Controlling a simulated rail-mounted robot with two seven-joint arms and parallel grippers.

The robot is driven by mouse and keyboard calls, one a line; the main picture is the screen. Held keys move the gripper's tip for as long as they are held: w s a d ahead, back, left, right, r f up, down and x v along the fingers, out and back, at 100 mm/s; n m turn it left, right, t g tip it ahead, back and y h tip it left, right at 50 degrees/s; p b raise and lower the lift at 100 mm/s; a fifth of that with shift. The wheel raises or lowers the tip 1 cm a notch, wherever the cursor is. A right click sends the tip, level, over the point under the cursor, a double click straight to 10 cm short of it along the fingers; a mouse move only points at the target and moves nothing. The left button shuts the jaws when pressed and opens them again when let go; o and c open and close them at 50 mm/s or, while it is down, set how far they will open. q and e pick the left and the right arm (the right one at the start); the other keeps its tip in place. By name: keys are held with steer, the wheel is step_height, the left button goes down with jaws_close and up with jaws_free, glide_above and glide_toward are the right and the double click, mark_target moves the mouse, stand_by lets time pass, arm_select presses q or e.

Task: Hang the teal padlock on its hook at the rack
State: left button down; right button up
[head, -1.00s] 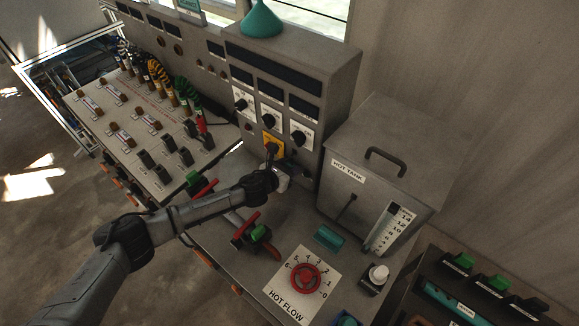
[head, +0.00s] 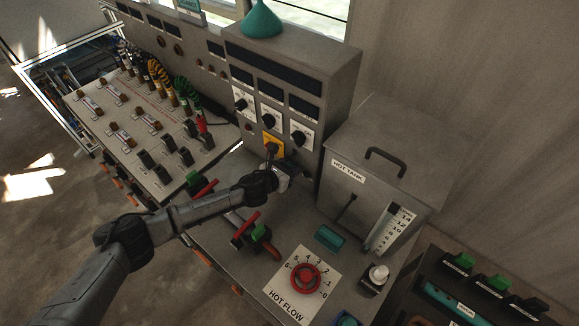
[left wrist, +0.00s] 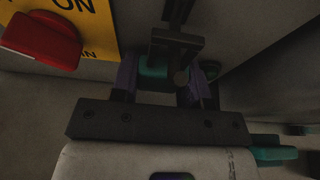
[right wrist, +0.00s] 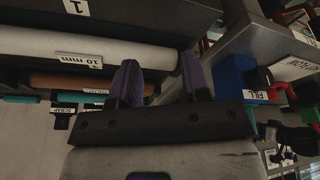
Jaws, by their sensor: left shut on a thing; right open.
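The teal padlock (left wrist: 153,70) is between the fingers of my left gripper (left wrist: 160,82) in the left wrist view, mostly hidden by a dark bracket-like piece in front of it. My left gripper is shut on it. In the head view my left gripper (head: 287,178) is at the foot of the grey panel, just below the yellow switch plate, and the padlock cannot be made out there. I cannot tell whether the padlock touches the dark piece (left wrist: 178,48), or whether that is its hook. My right gripper (right wrist: 161,82) is open and empty, seen only in the right wrist view.
The red switch knob (left wrist: 40,40) is close to my left gripper. The hot tank (head: 375,170) stands to its right. Red-handled valves (head: 247,228), a teal block (head: 330,237) and the red flow dial (head: 306,277) occupy the counter. A white roll (right wrist: 90,45) lies near my right gripper.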

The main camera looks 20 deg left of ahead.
steer(key=shift+d, duration=0.15)
stand_by(0.4)
arm_select(q)
steer(key=shift+r+p, duration=0.3)
steer(key=shift+p, duration=0.05)
arm_select(e)
steer(key=shift+r, duration=0.35)
arm_select(q)
steer(key=shift+r+p, duration=0.5)
steer(key=shift+p, duration=0.1)
arm_select(e)
steer(key=shift+r, duration=0.6)
arm_select(q)
steer(key=shift+s+a, duration=0.1)
steer(key=shift+s, duration=0.1)
arm_select(e)
steer(key=shift+r, duration=0.1)
